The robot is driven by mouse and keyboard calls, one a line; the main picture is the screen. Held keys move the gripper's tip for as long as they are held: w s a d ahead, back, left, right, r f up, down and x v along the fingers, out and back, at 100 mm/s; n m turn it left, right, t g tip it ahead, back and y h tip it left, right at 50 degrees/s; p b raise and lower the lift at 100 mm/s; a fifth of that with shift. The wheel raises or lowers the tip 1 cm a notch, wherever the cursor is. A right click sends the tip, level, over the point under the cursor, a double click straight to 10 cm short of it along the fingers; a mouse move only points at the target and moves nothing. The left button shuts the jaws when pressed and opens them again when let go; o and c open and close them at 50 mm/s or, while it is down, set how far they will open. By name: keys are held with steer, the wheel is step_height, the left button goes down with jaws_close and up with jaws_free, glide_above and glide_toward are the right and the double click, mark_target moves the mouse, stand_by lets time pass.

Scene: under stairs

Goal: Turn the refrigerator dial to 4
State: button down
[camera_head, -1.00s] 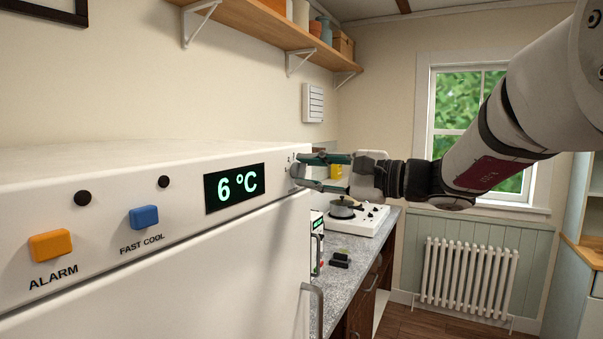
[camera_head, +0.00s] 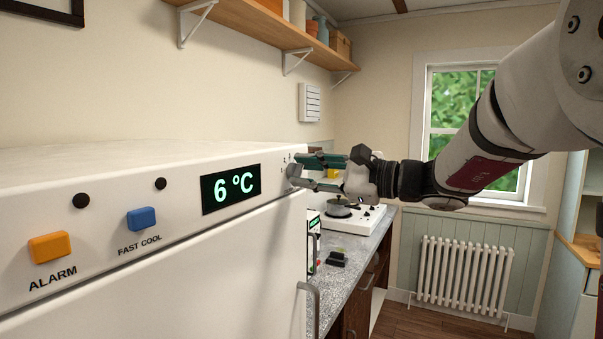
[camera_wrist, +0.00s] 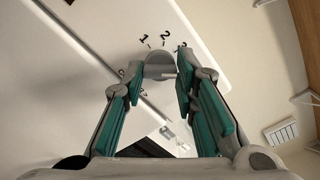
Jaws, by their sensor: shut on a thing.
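The refrigerator (camera_head: 120,205) is white and fills the left of the head view. Its dial (camera_head: 293,170) is a small grey knob at the right end of the front panel. In the wrist view the dial (camera_wrist: 160,64) is a grey knob with the marks 1, 2 and what looks like a partly covered 3 along its upper edge. The 4 does not show, and I cannot tell where the dial points. My gripper (camera_head: 299,171), with green-padded fingers, is shut on the dial; its fingers also show in the wrist view (camera_wrist: 162,76). The display (camera_head: 231,189) reads 6 °C.
An orange alarm button (camera_head: 50,247) and a blue fast cool button (camera_head: 141,218) sit on the panel's left. A wall shelf (camera_head: 250,20) hangs above. Floor by the radiator (camera_head: 463,275) is clear.

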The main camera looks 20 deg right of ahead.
steer(key=c, duration=1.3)
jaws_free()
steer(key=v, duration=1.2)
steer(key=shift+a, duration=0.1)
